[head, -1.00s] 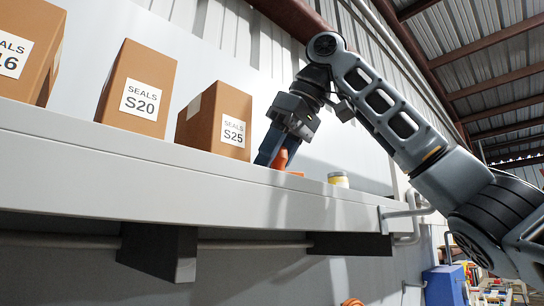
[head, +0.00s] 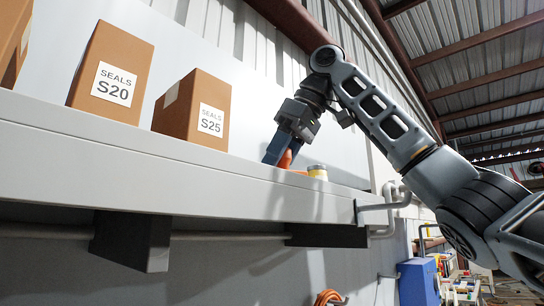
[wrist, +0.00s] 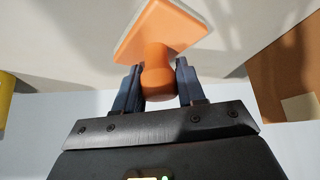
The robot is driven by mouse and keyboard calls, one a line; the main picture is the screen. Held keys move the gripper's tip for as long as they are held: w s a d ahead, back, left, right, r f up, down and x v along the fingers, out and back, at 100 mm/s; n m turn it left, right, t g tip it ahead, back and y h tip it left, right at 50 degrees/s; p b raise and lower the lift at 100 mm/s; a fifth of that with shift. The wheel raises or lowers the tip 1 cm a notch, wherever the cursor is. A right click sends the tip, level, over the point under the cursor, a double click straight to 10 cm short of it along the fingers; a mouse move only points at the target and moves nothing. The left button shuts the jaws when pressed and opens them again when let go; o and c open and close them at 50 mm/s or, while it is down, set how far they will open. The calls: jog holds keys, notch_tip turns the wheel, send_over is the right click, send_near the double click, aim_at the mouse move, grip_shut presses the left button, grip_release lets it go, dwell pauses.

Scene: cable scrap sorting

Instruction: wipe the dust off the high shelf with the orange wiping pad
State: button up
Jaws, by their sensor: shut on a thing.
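The orange wiping pad (wrist: 160,28) has a flat square base and a round orange handle. My gripper (wrist: 157,85) is shut on the handle, one dark blue finger on each side. In the head view my gripper (head: 277,155) points down at the high shelf (head: 150,160), with only a little of the orange pad (head: 286,160) showing past the fingers. The pad is at the shelf top; I cannot tell whether it touches it. The shelf's front lip hides most of its upper surface. I cannot make out dust apart from shadows in the wrist view.
A yellow tin (head: 317,172) stands on the shelf close right of my gripper. The brown S25 box (head: 190,100) and S20 box (head: 105,60) stand to its left. A pipe bracket (head: 385,200) is at the shelf's right end. A wall rises behind.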

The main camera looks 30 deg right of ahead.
jog(key=shift+f, duration=0.15)
jog(key=shift+s+a, duration=0.3)
jog(key=shift+a, duration=0.5)
jog(key=shift+s+a, duration=0.15)
jog(key=shift+a, duration=0.4)
jog(key=shift+s+a, duration=0.15)
jog(key=shift+a, duration=0.35)
jog(key=shift+a, duration=0.1)
jog(key=shift+s+a, duration=0.35)
jog(key=shift+a, duration=0.55)
jog(key=shift+s+a, duration=0.3)
jog(key=shift+a, duration=0.6)
jog(key=shift+r, duration=0.2)
jog(key=shift+r, duration=3)
